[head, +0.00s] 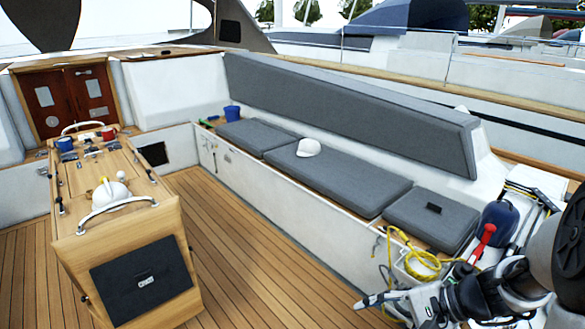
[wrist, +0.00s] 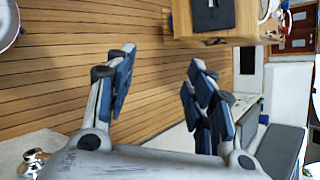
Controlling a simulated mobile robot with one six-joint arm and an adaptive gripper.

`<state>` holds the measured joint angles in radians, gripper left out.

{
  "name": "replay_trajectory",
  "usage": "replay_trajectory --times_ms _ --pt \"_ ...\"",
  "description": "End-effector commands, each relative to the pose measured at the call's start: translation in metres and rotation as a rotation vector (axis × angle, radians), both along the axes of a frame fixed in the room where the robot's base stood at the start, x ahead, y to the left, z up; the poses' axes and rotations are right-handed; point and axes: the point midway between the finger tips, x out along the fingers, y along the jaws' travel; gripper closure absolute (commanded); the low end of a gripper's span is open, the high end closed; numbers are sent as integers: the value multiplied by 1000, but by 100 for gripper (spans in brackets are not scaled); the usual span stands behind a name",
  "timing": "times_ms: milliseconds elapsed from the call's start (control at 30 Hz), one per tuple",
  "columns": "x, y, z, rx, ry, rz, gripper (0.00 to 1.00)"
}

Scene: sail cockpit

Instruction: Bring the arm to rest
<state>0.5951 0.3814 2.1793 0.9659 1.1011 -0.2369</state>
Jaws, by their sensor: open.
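My gripper (head: 388,303) is at the lower right of the head view, at the end of my arm. Its fingers point left, over the deck beside the bench end. In the wrist view my gripper (wrist: 160,66) shows two spread fingers with blue pads. Nothing is between them, only the planked deck (wrist: 60,75) behind. The gripper is open and empty.
A yellow rope (head: 418,262) and a red-handled tool (head: 483,243) lie close to my arm. A bench with grey cushions (head: 340,178) runs along the right. A wooden cockpit table (head: 118,215) stands left. The deck between is clear.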

Motion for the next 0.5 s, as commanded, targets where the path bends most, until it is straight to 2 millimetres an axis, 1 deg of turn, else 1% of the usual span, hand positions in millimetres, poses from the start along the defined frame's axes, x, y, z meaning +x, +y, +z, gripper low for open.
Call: replay_trajectory --times_ms 33,100,200,333,500 --pt "-12 14 16 -67 -23 79 51" --pt "-31 29 31 -159 -46 182 51" --pt "-58 44 50 -294 -87 317 51" --pt "-93 55 70 -479 -157 475 51" --pt "-132 54 92 -726 -278 641 51"
